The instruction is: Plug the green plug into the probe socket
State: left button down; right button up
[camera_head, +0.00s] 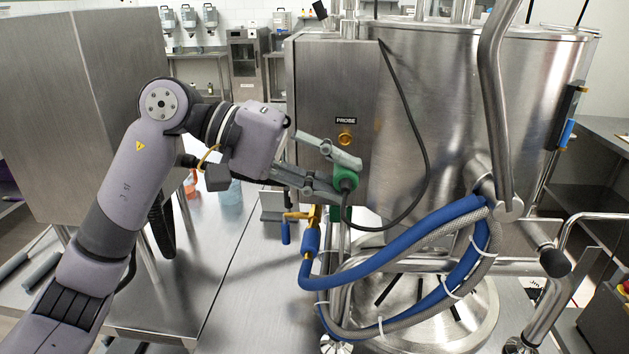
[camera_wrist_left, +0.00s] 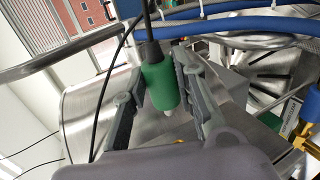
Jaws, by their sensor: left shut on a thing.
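The green plug (camera_head: 344,179) is held between the fingers of my left gripper (camera_head: 350,173), below the probe socket. In the left wrist view the green plug (camera_wrist_left: 160,86) sits between the two fingers of the left gripper (camera_wrist_left: 158,90), with its black cable running up and its pale tip pointing down toward the palm. The brass-coloured probe socket (camera_head: 345,139) is on the steel box front, under the PROBE label (camera_head: 346,121). The plug is apart from the socket. My right gripper does not show in either view.
A steel tank (camera_head: 460,100) stands right of the steel box (camera_head: 330,80). A black cable (camera_head: 425,150) loops from the box top to the plug. Blue and braided hoses (camera_head: 400,265) coil below right. The steel table (camera_head: 240,270) is mostly clear.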

pick_arm(q)
jog(key=shift+s, duration=0.15)
jog(key=shift+f+b, duration=0.1)
jog(key=shift+b, duration=0.5)
jog(key=w+p, duration=0.1)
jog(key=w, duration=0.5)
jog(key=shift+w, duration=0.2)
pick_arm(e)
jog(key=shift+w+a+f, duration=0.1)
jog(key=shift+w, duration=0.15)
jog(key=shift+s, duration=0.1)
pick_arm(q)
jog(key=shift+w+p, duration=0.4)
jog(key=shift+w, duration=0.55)
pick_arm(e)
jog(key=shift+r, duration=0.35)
